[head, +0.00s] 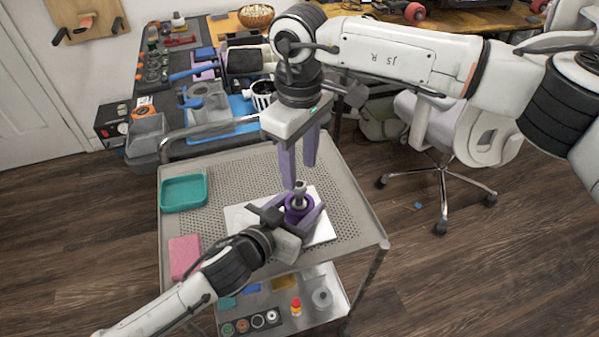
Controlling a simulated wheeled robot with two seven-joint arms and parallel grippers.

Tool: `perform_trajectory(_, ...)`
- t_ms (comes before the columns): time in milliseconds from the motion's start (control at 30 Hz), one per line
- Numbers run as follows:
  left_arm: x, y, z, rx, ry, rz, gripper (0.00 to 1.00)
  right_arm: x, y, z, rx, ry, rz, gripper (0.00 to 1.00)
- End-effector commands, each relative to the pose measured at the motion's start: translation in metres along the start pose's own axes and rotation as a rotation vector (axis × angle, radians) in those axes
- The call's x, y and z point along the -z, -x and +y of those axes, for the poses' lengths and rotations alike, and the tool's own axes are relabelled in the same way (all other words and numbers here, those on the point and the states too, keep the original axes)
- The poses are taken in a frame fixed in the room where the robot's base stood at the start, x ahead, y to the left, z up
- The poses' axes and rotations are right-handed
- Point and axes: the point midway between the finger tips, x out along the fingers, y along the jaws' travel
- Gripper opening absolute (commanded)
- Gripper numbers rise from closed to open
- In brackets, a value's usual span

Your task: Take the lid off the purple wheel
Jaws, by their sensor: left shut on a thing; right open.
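The purple wheel (294,215) stands on a white plate on the cart's top shelf. A grey knobbed piece (299,189), which looks like its lid, sits on top at the wheel's centre. My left gripper (291,218) comes in low from the front left and is shut on the purple wheel, with fingers on both sides that hide part of it. My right gripper (299,176) hangs above, pointing down, open and empty. Its fingertips are close to the grey knob; I cannot tell whether they touch it.
The white plate (238,217) lies on the perforated cart top (342,215). A teal tray (184,193) and a pink block (184,256) are on its left side. The cart's right part is clear. A lower shelf holds small parts. A cluttered bench stands behind; an office chair (468,135) is at right.

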Motion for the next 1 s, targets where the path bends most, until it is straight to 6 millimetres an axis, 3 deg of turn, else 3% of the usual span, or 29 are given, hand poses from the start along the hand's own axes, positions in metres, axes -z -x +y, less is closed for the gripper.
perform_trajectory(167, 0.000, 0.000, 0.000, 0.000, 0.000, 0.000, 0.00, 0.000, 0.008, 0.000, 0.000, -0.020, 0.000, 0.39)
perform_trajectory(367, 0.000, 0.000, 0.000, 0.000, 0.000, 0.000, 0.00, 0.000, 0.010, -0.001, 0.001, -0.248, -0.001, 0.39)
perform_trajectory(1000, 0.000, 0.000, 0.000, 0.000, 0.000, 0.000, 0.00, 0.001, 0.025, -0.001, 0.000, -1.648, -0.001, 0.39)
